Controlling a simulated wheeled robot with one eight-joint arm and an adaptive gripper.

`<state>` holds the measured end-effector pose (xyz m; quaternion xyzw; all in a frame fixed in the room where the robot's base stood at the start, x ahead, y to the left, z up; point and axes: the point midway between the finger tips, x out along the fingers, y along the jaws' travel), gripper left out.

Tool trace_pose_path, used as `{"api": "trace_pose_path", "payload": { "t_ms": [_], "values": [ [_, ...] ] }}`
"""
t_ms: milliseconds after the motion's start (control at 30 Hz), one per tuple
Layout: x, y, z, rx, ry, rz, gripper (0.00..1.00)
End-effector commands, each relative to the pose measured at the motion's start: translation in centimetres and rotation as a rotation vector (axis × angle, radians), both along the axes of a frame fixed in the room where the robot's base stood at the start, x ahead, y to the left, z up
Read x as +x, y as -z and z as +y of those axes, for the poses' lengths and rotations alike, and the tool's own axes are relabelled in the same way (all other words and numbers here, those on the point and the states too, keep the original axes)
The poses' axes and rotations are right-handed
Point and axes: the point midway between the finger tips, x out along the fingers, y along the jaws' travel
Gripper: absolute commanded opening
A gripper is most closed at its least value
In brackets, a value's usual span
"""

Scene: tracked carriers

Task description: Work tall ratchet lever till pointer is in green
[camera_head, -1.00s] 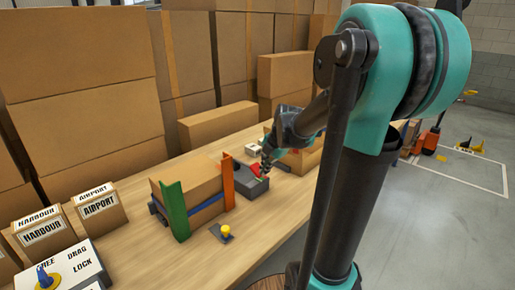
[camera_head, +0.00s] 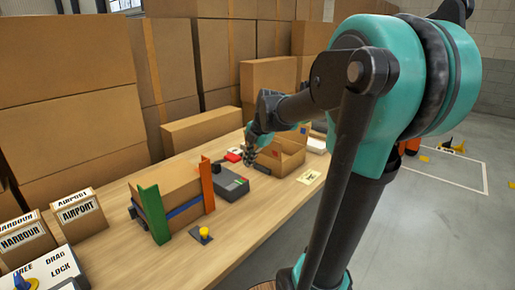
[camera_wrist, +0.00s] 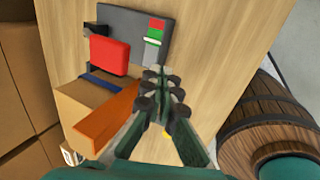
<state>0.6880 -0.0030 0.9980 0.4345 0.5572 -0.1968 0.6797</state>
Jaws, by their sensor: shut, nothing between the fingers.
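The ratchet unit is a dark grey block (camera_head: 232,188) on the bench beside the orange post; it also shows at the top of the wrist view (camera_wrist: 125,20). Its lever has a broad red grip (camera_wrist: 110,57), which shows in the head view as a red patch (camera_head: 233,157) behind the unit. A gauge (camera_wrist: 155,31) on the unit has red and green bands with a pale bar at the green; I cannot tell the pointer's exact place. My gripper (camera_head: 250,160) is shut and empty, beside the unit, with fingertips (camera_wrist: 163,76) apart from the red grip.
A strapped carton (camera_head: 185,190) stands between a green post (camera_head: 153,214) and an orange post (camera_head: 207,185). A yellow knob (camera_head: 204,232) is in front. An open carton (camera_head: 280,155) stands right of the unit. A barrel (camera_wrist: 265,130) stands beside the bench.

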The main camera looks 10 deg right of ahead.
Motion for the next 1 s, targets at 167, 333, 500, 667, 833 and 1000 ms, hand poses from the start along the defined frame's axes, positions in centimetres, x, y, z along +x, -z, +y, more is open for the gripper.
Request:
{"api": "trace_pose_path", "payload": {
  "t_ms": [167,333,500,667,833,1000],
  "values": [
    [-0.9,-2.2,-0.7,0.0,0.002,0.0,0.0],
    [-1.9,-4.6,-1.4,0.0,0.001,0.0,0.0],
    [-2.4,-6.0,-1.7,0.0,0.001,0.0,0.0],
    [-2.6,-6.3,-1.8,0.0,0.0,0.0,0.0],
    [-2.5,-6.3,-1.8,0.0,0.0,0.0,0.0],
    [-2.5,-6.3,-1.8,0.0,0.0,0.0,0.0]
  ]
}}
